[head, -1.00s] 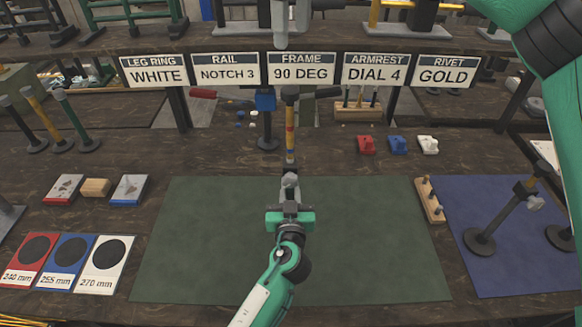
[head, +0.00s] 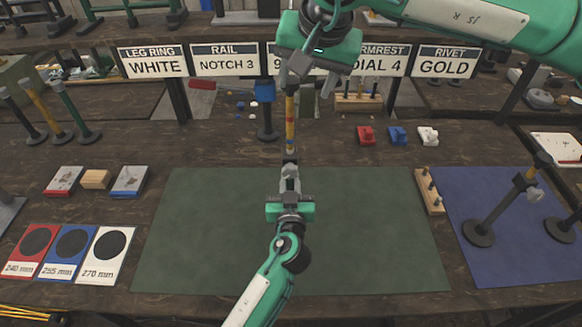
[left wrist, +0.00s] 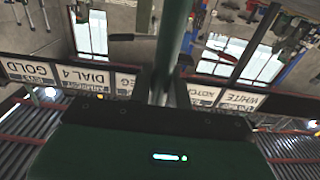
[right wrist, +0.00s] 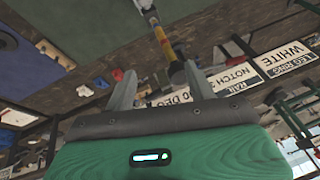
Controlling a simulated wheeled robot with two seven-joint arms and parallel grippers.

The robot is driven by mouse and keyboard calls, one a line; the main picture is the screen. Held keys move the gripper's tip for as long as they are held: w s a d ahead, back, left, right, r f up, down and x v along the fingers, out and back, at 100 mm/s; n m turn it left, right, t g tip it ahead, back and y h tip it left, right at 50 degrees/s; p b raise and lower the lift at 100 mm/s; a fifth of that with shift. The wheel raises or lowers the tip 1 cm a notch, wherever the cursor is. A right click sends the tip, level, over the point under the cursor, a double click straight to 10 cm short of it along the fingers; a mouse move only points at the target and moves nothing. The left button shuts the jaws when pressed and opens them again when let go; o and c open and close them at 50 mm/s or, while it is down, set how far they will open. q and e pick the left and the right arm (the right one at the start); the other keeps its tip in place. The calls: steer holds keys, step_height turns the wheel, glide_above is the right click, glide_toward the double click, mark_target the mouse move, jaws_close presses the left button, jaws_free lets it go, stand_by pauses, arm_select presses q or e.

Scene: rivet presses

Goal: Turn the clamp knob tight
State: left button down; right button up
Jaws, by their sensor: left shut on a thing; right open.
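My left gripper (head: 290,194) comes in from below in the head view and is shut on an upright post. Its banded part (head: 290,125), in yellow, red and blue, rises above the gripper. A small grey piece (head: 290,174) at the fingers may be the clamp knob; I cannot tell it from the fingers. The left wrist view shows a dark green tube (left wrist: 175,45) beyond the fingers. My right gripper (head: 291,78) is open at the post's top. In the right wrist view the yellow post (right wrist: 164,42) and its dark end (right wrist: 176,72) show between and beyond the open fingers.
A green mat (head: 380,245) lies clear below. A peg block (head: 430,192) lies between. Sign boards (head: 155,62) stand behind. Coloured cards (head: 68,258) lie left.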

steer(key=n, duration=0.2)
glide_toward(291, 169)
steer(key=r, duration=0.2)
steer(key=shift+h, duration=0.3)
steer(key=x, duration=1.2)
steer(key=shift+s+a+f, duration=0.1)
steer(key=shift+s+a, duration=0.05)
steer(key=shift+s, duration=0.15)
steer(key=shift+c, duration=0.2)
steer(key=c, duration=0.9)
